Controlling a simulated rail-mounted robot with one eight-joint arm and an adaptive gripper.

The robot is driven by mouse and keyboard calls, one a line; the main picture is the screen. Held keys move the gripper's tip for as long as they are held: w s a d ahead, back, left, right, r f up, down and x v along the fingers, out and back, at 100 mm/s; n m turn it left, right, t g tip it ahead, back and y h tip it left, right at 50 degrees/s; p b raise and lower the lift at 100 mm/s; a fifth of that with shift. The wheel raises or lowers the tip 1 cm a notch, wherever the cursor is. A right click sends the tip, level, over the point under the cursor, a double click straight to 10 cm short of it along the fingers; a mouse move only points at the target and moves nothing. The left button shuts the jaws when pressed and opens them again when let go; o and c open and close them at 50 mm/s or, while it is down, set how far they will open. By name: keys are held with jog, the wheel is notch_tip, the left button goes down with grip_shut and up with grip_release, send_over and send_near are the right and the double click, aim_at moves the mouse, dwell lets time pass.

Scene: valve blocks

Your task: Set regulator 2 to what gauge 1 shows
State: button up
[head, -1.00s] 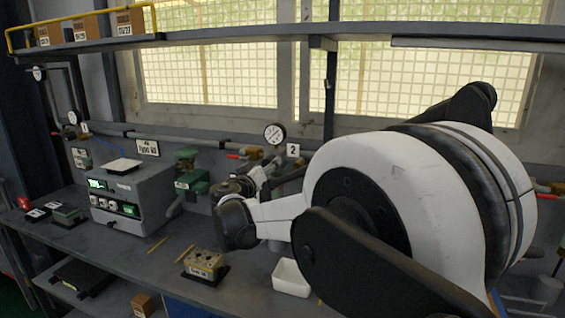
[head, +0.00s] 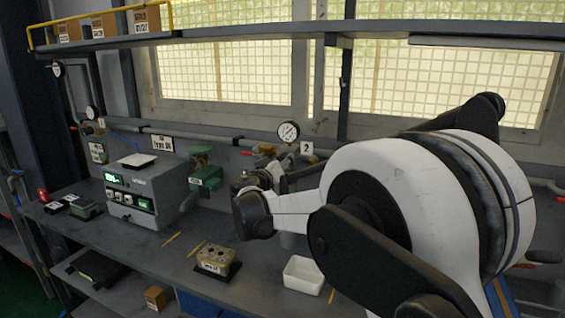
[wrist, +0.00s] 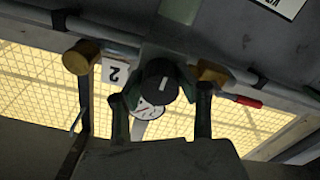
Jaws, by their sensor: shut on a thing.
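Label 2 (head: 306,147) is on the wall rail, with a round white gauge (head: 288,132) to its left. In the wrist view, label 2 (wrist: 115,71) appears upside down beside the black round knob of regulator 2 (wrist: 161,78), which has a white mark. My gripper (wrist: 162,92) is shut on this knob, one finger on either side. A white dial with a red needle (wrist: 149,112) shows partly behind the knob. Gauge 1 (head: 92,112) is small at the far left, near label 1 (head: 101,123); its reading is too small to tell. My arm hides the regulator in the head view.
A grey box with green displays (head: 145,190) stands on the bench. A yellowish block (head: 215,260) and a white tray (head: 303,274) sit in front. A pipe with a red-handled valve (wrist: 246,101) is beside the gripper. A shelf (head: 240,37) runs above.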

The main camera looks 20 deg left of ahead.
jog(key=shift+n+b, duration=0.3)
jog(key=shift+n, duration=0.1)
jog(key=n+b, duration=0.2)
jog(key=shift+f+n, duration=0.15)
jog(key=shift+n, duration=0.15)
jog(key=n+b, duration=0.2)
jog(key=n, duration=0.3)
jog(key=shift+b, duration=0.3)
jog(key=shift+n, duration=0.3)
jog(key=o, duration=1.1)
jog(key=shift+o, duration=0.2)
jog(key=shift+s, duration=0.15)
jog(key=s, duration=1.1)
jog(key=shift+s+a, duration=0.3)
jog(key=shift+s, duration=0.1)
